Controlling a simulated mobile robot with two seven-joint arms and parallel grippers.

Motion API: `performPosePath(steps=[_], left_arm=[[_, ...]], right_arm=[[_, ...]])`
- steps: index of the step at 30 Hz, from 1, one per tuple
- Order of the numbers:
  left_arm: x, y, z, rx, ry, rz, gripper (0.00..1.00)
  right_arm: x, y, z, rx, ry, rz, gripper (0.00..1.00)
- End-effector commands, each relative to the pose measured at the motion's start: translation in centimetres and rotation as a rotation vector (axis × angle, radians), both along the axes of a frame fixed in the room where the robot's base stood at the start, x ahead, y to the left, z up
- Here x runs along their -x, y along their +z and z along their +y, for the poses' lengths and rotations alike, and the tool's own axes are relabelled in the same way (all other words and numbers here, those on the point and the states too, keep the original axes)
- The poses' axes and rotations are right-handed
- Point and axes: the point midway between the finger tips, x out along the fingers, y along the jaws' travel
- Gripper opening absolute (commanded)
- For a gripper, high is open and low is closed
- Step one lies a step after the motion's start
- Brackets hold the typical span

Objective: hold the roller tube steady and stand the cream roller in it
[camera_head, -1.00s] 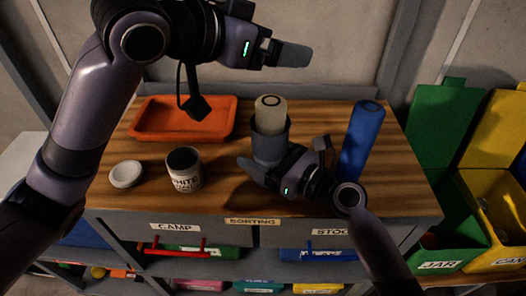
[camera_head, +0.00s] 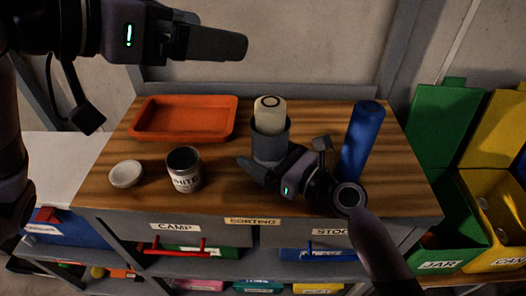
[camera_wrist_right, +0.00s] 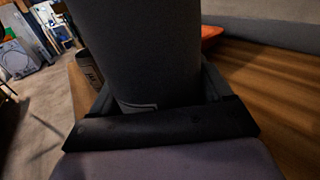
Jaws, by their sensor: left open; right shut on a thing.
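The cream roller (camera_head: 270,112) stands upright in the grey roller tube (camera_head: 270,145), its top end showing above the rim. The tube stands on the wooden bench top. My right gripper (camera_head: 258,166) is shut on the tube low down; in the right wrist view the tube (camera_wrist_right: 150,50) fills the space between the fingers (camera_wrist_right: 160,110). My left gripper (camera_head: 240,45) is open and empty, up high to the left of the roller and apart from it. The roller's lower part is hidden inside the tube.
A blue cylinder (camera_head: 362,140) stands right of the tube, near my right wrist. A labelled pot (camera_head: 185,172), a round white lid (camera_head: 126,174) and an orange tray (camera_head: 180,136) are to the left. Green (camera_head: 440,235) and yellow (camera_head: 495,220) bins stand off the right side.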

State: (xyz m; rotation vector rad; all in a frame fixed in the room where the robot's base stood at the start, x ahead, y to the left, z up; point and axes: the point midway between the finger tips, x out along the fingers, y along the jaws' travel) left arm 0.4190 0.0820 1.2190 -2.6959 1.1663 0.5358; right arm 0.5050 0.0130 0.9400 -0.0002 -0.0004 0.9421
Motion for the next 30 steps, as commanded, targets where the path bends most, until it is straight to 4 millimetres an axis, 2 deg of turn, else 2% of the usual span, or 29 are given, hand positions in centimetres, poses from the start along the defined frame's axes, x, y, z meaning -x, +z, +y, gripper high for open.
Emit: performPosePath(steps=[6,7,9,16,20,23,30], left_arm=[[0.0,0.0,0.0,0.0,0.0,0.0,0.89],[0.0,0.0,0.0,0.0,0.0,0.0,0.89],[0.0,0.0,0.0,0.0,0.0,0.0,0.89],[0.0,0.0,0.0,0.0,0.0,0.0,0.89],[0.0,0.0,0.0,0.0,0.0,0.0,0.89],[0.0,0.0,0.0,0.0,0.0,0.0,0.89],[0.0,0.0,0.0,0.0,0.0,0.0,0.89]], right_arm=[[0.0,-0.1,0.0,0.001,0.001,0.002,0.49],[0.0,-0.1,0.0,0.001,0.001,0.002,0.82],[0.0,-0.1,0.0,0.001,0.001,0.002,1.0],[0.0,-0.1,-0.1,0.001,0.0,0.001,1.0],[0.5,-0.2,-0.7,0.002,0.0,0.003,1.0],[1.4,-0.2,-1.8,0.002,0.0,0.002,1.0],[4.4,-0.2,-6.0,0.005,0.0,0.002,1.0]])
